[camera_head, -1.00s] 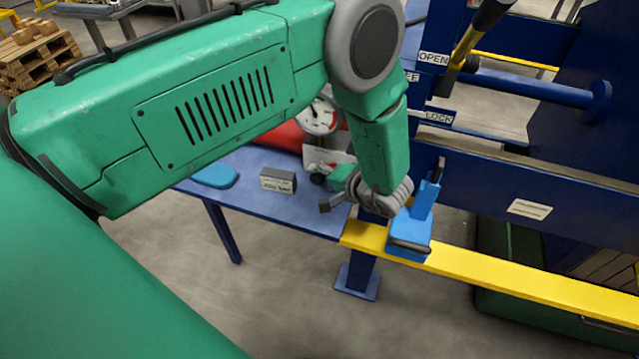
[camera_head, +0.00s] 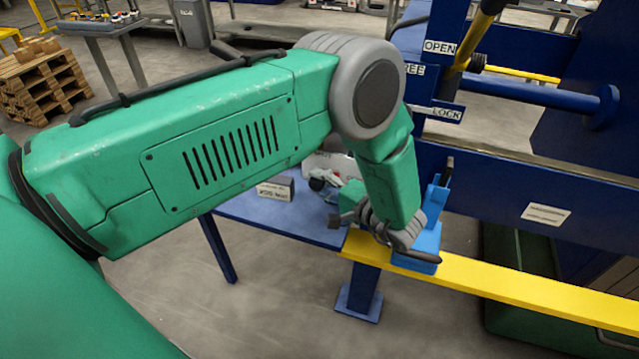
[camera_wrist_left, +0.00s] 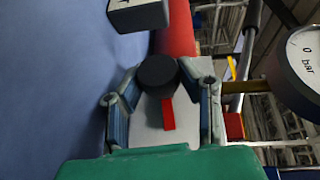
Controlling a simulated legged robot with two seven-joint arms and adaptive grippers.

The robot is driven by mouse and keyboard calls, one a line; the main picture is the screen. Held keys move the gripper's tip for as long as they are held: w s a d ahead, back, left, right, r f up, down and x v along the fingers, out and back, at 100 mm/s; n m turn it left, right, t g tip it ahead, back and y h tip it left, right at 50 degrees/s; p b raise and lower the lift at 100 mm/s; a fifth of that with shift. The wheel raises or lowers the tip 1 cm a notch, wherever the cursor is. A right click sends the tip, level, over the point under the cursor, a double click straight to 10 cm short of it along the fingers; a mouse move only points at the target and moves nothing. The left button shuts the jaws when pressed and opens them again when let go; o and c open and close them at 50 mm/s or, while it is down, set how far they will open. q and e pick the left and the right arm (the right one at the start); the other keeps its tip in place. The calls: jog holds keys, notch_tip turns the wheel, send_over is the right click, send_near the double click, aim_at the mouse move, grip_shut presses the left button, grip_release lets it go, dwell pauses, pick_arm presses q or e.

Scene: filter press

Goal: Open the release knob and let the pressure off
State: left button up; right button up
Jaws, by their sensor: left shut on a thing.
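The black release knob (camera_wrist_left: 157,74) sits on a pale plate with a red mark (camera_wrist_left: 168,114) in the left wrist view. My left gripper (camera_wrist_left: 158,88) has its two fingers on either side of the knob and is shut on it. In the head view my left gripper (camera_head: 332,195) reaches leftward to the knob (camera_head: 317,184), low behind my arm. The pressure gauge (camera_wrist_left: 300,68) shows partly at the right of the wrist view, with "0" and "bar" readable; its needle cannot be read clearly. My arm hides the gauge in the head view. My right gripper is not in view.
A grey labelled block (camera_head: 275,189) stands on the blue bench (camera_head: 285,217). A red cylinder (camera_wrist_left: 175,35) lies behind the knob.

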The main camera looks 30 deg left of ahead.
pick_arm(q)
jog(key=shift+s+d+f, duration=0.2)
jog(key=shift+d+f, duration=0.05)
jog(key=shift+f, duration=0.1)
jog(key=o, duration=0.9)
jog(key=shift+d+r, duration=0.1)
jog(key=shift+r, duration=0.05)
jog(key=shift+d, duration=0.2)
jog(key=d, duration=0.3)
jog(key=s+d+r, duration=0.1)
jog(key=d, duration=0.7)
jog(key=shift+s+d+r, duration=0.15)
jog(key=shift+s+d, duration=0.1)
jog(key=shift+s, duration=0.1)
